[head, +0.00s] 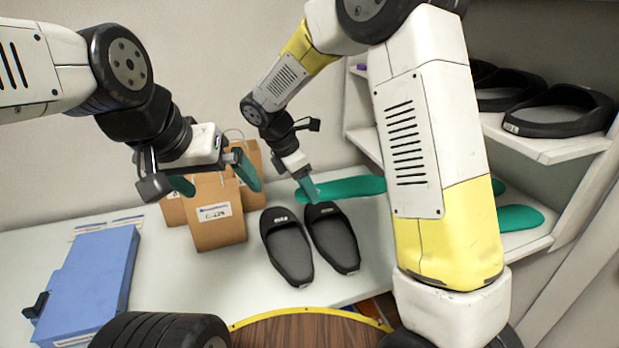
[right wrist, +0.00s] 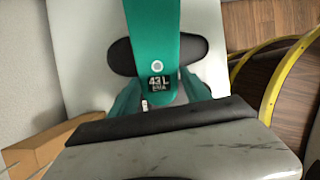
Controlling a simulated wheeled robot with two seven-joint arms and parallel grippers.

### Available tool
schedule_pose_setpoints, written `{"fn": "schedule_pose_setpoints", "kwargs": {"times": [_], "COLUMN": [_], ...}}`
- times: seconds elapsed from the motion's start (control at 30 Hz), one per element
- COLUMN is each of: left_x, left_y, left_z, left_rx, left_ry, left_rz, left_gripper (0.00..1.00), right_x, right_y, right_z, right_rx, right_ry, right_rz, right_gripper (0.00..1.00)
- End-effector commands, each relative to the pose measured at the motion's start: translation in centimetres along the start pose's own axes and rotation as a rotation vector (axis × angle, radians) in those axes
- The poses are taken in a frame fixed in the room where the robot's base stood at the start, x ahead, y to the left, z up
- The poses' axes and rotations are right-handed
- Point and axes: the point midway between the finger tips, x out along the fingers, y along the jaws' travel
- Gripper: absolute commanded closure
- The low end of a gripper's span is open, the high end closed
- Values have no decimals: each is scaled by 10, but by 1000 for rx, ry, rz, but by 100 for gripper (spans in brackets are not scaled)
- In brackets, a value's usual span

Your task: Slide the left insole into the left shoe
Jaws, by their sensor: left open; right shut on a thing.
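My right gripper (head: 308,190) is shut on one end of a green insole (head: 352,187). The insole juts out to the right, level, over the far side of the table. In the right wrist view the insole (right wrist: 152,40) carries a "43 L" label near the gripped end, between the fingers (right wrist: 160,98). A dark shoe (right wrist: 120,57) shows beneath it, crossing it, partly hidden. Two black open shoes stand side by side on the table, the left one (head: 287,250) and the right one (head: 333,240). My left gripper (head: 215,178) is open and empty, in front of the paper bags.
Brown paper bags (head: 217,228) stand at the back left. A blue box (head: 92,275) lies at the left. A shelf (head: 548,150) on the right holds black shoes (head: 560,108) and green insoles (head: 520,217). Table (head: 195,285) between box and shoes is bare.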

Motion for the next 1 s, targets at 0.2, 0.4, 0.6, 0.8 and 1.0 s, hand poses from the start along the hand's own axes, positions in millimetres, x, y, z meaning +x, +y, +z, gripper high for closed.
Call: {"fn": "schedule_pose_setpoints", "kwargs": {"times": [0.2,0.4,0.6,0.8,1.0], "left_x": [0,0,0,0,0], "left_y": [0,0,0,0,0], "left_z": [0,0,0,0,0], "left_rx": [0,0,0,0,0], "left_ry": [0,0,0,0,0], "left_rz": [0,0,0,0,0], "left_gripper": [0,0,0,0,0], "right_x": [0,-16,-28,-24,22], "right_y": [0,1,0,-1,-13], "right_z": [0,6,11,13,30], "right_rx": [0,1,-1,27,374], "right_ry": [0,0,1,0,-2], "right_rz": [0,5,0,-13,-164], "right_gripper": [85,85,85,85,85]}}
